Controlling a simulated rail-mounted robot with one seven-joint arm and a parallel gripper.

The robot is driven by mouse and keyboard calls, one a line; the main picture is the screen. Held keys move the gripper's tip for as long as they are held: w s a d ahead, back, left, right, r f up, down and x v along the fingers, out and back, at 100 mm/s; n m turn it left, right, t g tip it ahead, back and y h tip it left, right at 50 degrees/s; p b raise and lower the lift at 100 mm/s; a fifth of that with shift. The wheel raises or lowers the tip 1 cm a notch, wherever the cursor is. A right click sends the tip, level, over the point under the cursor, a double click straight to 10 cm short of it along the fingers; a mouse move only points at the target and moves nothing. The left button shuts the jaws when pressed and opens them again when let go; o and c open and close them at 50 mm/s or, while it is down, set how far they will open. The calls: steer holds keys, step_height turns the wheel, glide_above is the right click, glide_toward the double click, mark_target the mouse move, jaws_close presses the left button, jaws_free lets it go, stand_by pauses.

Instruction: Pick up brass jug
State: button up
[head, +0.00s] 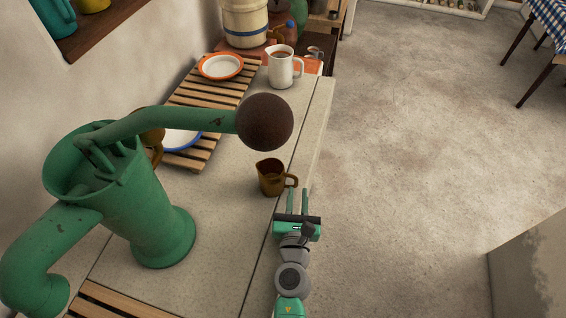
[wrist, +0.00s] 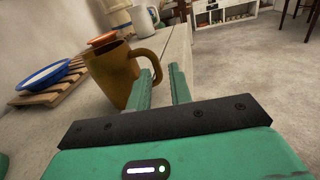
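The brass jug (head: 271,178) stands upright on the stone counter, near its right edge, with its handle pointing right. In the wrist view the jug (wrist: 114,77) is just ahead and left, with its handle near my fingertips. My gripper (head: 298,199) is at the counter edge, just right of and below the jug.
A green hand pump (head: 150,205) stands left, its lever ending in a dark ball (head: 265,122) above the counter behind the jug. Wooden slatted racks (head: 190,100) hold plates. A white pitcher (head: 285,70) stands farther back. Open floor (head: 410,130) lies right of the counter.

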mark_target(296, 184)
steer(key=shift+s+a+f, duration=0.1)
steer(key=shift+s+f, duration=0.05)
steer(key=shift+s, duration=0.35)
steer(key=w, duration=0.2)
steer(key=shift+w, duration=0.35)
steer(key=w+b, duration=0.2)
steer(key=w, duration=0.3)
steer(key=shift+a, duration=0.2)
jaws_close()
